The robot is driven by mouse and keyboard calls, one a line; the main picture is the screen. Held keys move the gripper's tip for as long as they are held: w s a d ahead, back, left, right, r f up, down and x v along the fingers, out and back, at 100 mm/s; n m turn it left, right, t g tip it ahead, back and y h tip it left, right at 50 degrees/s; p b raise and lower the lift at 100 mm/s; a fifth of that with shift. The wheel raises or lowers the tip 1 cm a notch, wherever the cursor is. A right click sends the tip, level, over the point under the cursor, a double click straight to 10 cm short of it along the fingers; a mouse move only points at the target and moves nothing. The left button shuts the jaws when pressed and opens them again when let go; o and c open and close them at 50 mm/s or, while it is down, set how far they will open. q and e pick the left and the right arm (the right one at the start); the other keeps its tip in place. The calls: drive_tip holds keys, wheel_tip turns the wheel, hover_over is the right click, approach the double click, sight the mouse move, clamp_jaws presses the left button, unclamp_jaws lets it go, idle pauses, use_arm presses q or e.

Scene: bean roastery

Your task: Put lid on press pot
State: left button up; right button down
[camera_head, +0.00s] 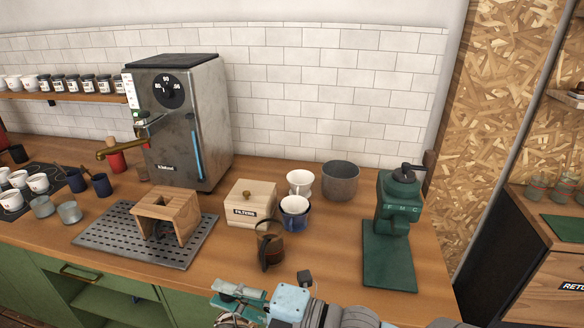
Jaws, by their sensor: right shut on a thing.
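The press pot (269,250) stands upright on the wooden counter. It is small and dark brown with a black handle, and it stands in front of the filter box and the cups. My right gripper (238,294) is low in the picture, in front of the pot and apart from it. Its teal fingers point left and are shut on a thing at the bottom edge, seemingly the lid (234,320). Only a round greyish rim of that thing shows; the rest is hidden or cut off. My left gripper is not in view.
A wooden filter box (250,203), a white and blue cup (294,210) and a grey canister (340,180) stand behind the pot. A green grinder (396,220) stands to the right. A wooden stand (168,213) on a slotted tray (110,238) is to the left.

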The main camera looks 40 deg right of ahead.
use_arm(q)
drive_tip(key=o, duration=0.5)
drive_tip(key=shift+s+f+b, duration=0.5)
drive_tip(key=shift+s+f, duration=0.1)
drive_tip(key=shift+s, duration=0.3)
use_arm(e)
drive_tip(key=w+d+r+m+t+h, duration=0.1)
drive_tip(key=w+d+r+m+h, duration=0.1)
drive_tip(key=w+d+h, duration=0.35)
drive_tip(key=w+d+r+m+h+b, duration=0.1)
drive_tip(key=w+d+r+m+h, duration=0.15)
drive_tip(key=w+d, duration=0.55)
drive_tip(key=w+d+r+m+t+h, duration=0.1)
drive_tip(key=w+d+r+m+h, duration=0.2)
drive_tip(key=d, duration=0.7)
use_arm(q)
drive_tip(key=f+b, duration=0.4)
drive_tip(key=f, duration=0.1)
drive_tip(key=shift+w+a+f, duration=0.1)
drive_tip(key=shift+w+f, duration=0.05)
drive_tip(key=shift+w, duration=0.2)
use_arm(e)
drive_tip(key=f, duration=0.2)
drive_tip(key=w+f, duration=0.1)
drive_tip(key=f, duration=0.2)
drive_tip(key=shift+w+f, duration=0.1)
drive_tip(key=shift+f, duration=0.1)
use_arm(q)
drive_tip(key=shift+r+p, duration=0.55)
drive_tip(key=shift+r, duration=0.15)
